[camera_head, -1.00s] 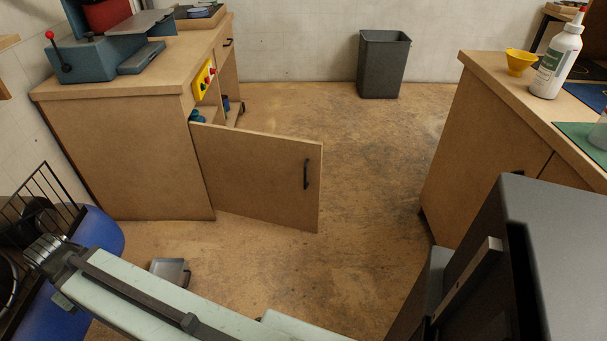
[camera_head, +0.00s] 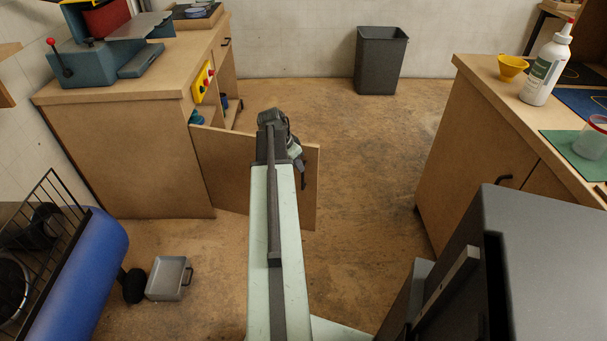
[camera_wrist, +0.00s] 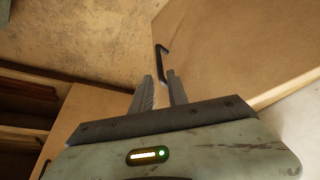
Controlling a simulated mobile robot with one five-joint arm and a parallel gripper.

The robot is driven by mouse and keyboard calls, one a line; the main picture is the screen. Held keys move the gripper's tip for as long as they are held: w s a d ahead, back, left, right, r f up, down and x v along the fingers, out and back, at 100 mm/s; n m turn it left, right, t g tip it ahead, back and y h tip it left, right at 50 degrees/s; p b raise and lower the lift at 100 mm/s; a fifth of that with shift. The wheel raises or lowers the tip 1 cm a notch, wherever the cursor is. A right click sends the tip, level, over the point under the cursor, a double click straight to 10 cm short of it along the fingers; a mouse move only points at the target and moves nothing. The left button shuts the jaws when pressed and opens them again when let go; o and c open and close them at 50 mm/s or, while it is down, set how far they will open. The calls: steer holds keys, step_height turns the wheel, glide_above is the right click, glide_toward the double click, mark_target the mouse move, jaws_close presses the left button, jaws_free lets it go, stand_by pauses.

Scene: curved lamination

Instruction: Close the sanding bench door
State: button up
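The sanding bench (camera_head: 125,155) stands at the left in the head view. Its brown door (camera_head: 228,165) stands wide open, swung out to the right over the floor. The door also fills the right of the wrist view (camera_wrist: 235,50). Its black bar handle (camera_wrist: 161,63) shows just beyond my fingertips in the wrist view. My gripper (camera_wrist: 160,80) is open, its two grey fingers apart, with the handle's near end close to the gap between them. I cannot tell whether they touch it. In the head view my arm hides part of the door and most of the handle.
A dark bin (camera_head: 381,60) stands by the back wall. A workbench (camera_head: 480,150) with a glue bottle (camera_head: 546,70) is at the right. A blue cylinder (camera_head: 85,270) and a small grey tray (camera_head: 168,278) are at the lower left. The middle floor is clear.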

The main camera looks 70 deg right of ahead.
steer(key=b, duration=0.7)
glide_above(303, 188)
steer(key=f, duration=0.6)
steer(key=shift+w+d+f, duration=0.1)
steer(key=shift+w+f, duration=0.25)
steer(key=shift+f, duration=0.05)
steer(key=shift+s+d+f, duration=0.15)
steer(key=shift+d+f, duration=0.05)
steer(key=shift+f, duration=0.2)
steer(key=shift+r, duration=0.1)
jaws_close()
